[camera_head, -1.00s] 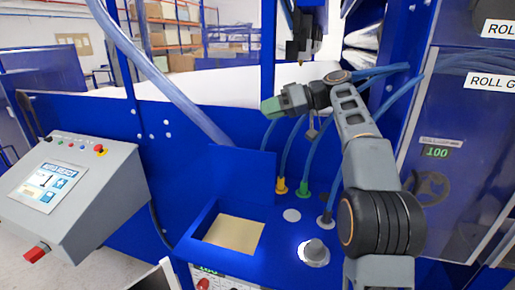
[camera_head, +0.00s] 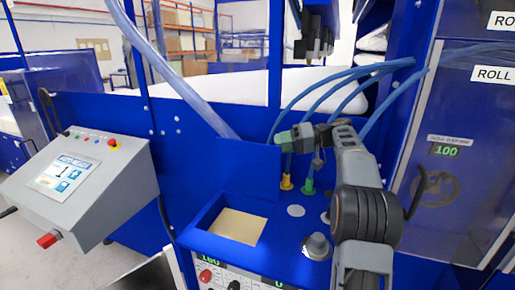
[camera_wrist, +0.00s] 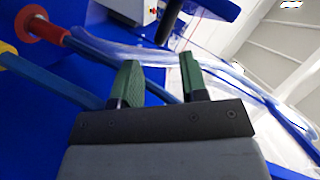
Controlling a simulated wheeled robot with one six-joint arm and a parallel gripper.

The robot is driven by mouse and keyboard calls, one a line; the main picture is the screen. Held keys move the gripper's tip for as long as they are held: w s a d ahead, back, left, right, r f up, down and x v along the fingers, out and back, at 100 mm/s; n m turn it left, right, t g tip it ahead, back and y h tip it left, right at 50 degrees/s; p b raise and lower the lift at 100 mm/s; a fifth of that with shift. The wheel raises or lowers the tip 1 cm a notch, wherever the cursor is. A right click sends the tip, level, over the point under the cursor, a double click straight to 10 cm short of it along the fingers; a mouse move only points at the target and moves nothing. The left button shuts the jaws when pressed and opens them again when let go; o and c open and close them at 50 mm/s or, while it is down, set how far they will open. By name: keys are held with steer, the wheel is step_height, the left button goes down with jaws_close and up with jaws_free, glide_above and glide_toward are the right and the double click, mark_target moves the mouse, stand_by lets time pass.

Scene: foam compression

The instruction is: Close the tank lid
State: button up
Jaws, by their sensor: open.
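The tank lid (camera_head: 235,170) is a blue panel standing upright behind the tank opening. The tank (camera_head: 207,212) is a blue box with its top open and a beige surface (camera_head: 238,226) showing inside. My gripper (camera_head: 281,141) has green fingers and is at the lid's upper right corner in the head view; I cannot tell whether it touches the lid. In the wrist view my gripper (camera_wrist: 160,78) is open, with its two green fingers apart and nothing between them.
Blue hoses (camera_head: 310,135) with yellow and green fittings rise right of the lid. A grey knob (camera_head: 316,246) stands right of the tank. A grey control panel (camera_head: 75,185) is on the left. A clear tube (camera_head: 180,80) slants down behind the lid.

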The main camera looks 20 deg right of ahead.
mark_target(261, 148)
steer(key=p+x, duration=0.1)
steer(key=x, duration=0.5)
steer(key=shift+w+a, duration=0.1)
steer(key=shift+a, duration=0.25)
steer(key=shift+f, duration=0.1)
steer(key=shift+c, duration=0.3)
jaws_close()
steer(key=shift+f, duration=0.1)
